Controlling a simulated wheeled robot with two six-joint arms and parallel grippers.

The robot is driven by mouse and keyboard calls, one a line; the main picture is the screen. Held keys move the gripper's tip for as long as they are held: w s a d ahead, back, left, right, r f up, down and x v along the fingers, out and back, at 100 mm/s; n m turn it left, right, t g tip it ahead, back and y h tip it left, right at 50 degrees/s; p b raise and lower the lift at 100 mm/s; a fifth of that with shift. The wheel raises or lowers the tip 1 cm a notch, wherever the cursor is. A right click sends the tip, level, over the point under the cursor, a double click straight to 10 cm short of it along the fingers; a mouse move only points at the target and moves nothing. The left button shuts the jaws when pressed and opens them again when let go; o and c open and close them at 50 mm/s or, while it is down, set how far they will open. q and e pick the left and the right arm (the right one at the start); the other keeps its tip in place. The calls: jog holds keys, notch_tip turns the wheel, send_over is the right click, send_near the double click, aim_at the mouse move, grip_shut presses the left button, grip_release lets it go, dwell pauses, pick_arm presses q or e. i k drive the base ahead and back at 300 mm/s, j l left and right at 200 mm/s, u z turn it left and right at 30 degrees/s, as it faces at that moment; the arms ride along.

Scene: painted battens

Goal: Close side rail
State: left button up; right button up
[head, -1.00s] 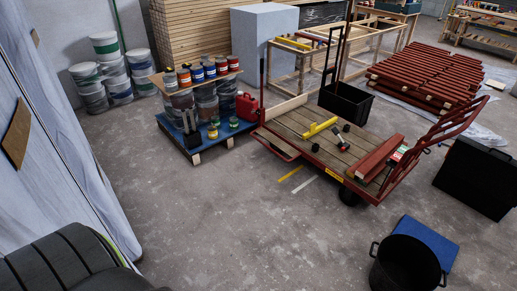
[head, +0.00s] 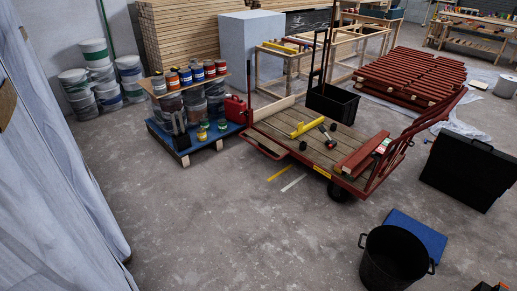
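A flatbed cart (head: 318,148) with a plank deck and red metal frame stands right of the middle. A low red side rail (head: 265,146) sticks out from its near left side, at about deck height and apart from the deck edge. A tall red tubular rail (head: 412,132) rises at the cart's right end and leans outward. On the deck lie a yellow level (head: 306,129), a dark tool with a red part, small dark round pieces and red battens (head: 357,160). Neither of my grippers is in view.
A blue pallet (head: 188,147) with paint cans stands left of the cart. A black bucket (head: 392,262) and a black case (head: 470,172) stand to the right. A blue mat (head: 416,232) lies behind the bucket.

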aim_at(273, 146)
jog(key=i+l+u, duration=0.1)
jog(key=i, duration=0.3)
jog(key=i+l+u, duration=0.1)
jog(key=i, duration=0.35)
jog(key=l, duration=0.1)
